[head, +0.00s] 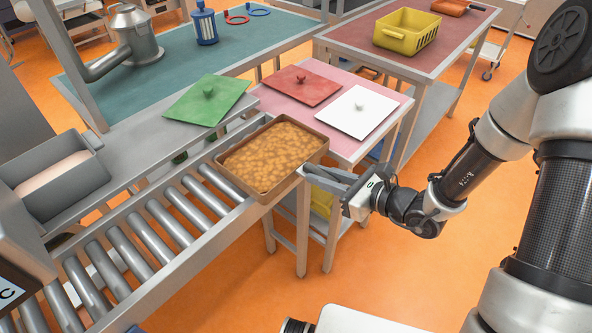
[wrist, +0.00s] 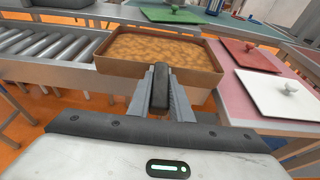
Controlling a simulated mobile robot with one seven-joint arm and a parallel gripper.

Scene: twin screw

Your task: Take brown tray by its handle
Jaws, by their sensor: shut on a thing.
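The brown tray (head: 312,135) is rectangular and filled with a lumpy golden-brown food. In the head view it sits at the end of the roller conveyor, beside the pink-topped table. In the wrist view the tray (wrist: 106,66) is straight ahead, with its dark handle (wrist: 160,86) pointing toward me. My gripper (head: 312,174) reaches the tray's near right side from the right. In the wrist view my gripper (wrist: 161,95) has one finger on each side of the handle and is shut on it. The tray looks level.
The roller conveyor (head: 160,222) runs to the lower left. A red lid (head: 302,88) and a white lid (head: 358,108) lie on the pink table (head: 270,101). A green lid (head: 205,102) lies behind the conveyor. A yellow crate (head: 405,34) stands on the far table. Orange floor is open at front right.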

